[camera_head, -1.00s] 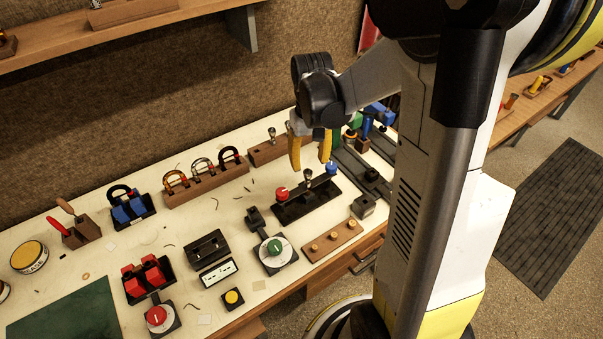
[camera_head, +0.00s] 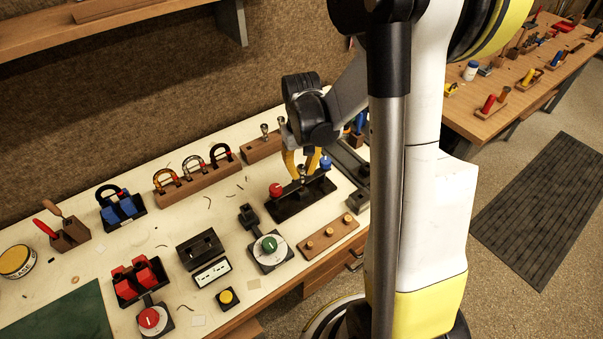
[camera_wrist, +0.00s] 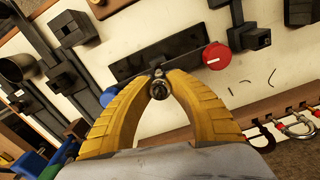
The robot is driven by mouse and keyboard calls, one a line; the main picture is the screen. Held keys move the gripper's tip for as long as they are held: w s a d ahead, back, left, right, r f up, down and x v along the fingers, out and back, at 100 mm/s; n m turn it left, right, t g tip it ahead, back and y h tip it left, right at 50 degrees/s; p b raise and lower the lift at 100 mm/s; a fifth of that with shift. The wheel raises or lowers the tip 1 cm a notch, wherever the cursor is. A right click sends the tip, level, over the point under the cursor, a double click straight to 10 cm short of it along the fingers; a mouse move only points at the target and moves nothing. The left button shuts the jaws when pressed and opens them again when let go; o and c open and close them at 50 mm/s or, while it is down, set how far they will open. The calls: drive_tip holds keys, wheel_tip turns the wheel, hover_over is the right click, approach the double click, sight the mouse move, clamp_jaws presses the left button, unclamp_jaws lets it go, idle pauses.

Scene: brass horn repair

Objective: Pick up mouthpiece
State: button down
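The mouthpiece (camera_head: 302,173) is a small silver, cup-shaped piece above the long black holder (camera_head: 288,208), between the red knob and the blue knob. My gripper (camera_head: 302,167) has come down over it, with one yellow finger on each side. In the wrist view the fingertips (camera_wrist: 159,78) meet at the mouthpiece (camera_wrist: 158,90) and appear closed on it. The mouthpiece's lower end is hidden, so I cannot tell whether it still rests in the holder (camera_wrist: 180,52).
The red knob (camera_head: 276,190) and blue knob (camera_head: 325,163) stand close on both sides. A wooden block with brass pegs (camera_head: 329,234) lies in front. A green-knobbed switch (camera_head: 268,244) is at front left. A wooden rack with shackles (camera_head: 196,180) stands behind left.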

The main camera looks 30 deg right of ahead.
drive_tip(key=shift+r, duration=0.15)
drive_tip(key=shift+r, duration=0.3)
drive_tip(key=r+p, duration=0.1)
drive_tip(key=r, duration=0.3)
drive_tip(key=shift+s+d+p, duration=0.15)
drive_tip(key=shift+d+p, duration=0.05)
drive_tip(key=shift+p, duration=0.2)
drive_tip(key=s+d+r+p, duration=0.2)
drive_tip(key=s+d+r, duration=0.4)
drive_tip(key=s+d, duration=0.1)
drive_tip(key=shift+s+d, duration=0.4)
drive_tip(key=shift+d, duration=0.1)
drive_tip(key=shift+r, duration=0.15)
wheel_tip(320, 180, up, 3)
drive_tip(key=p, duration=0.2)
drive_tip(key=shift+r+p, duration=0.1)
drive_tip(key=shift+p, duration=0.2)
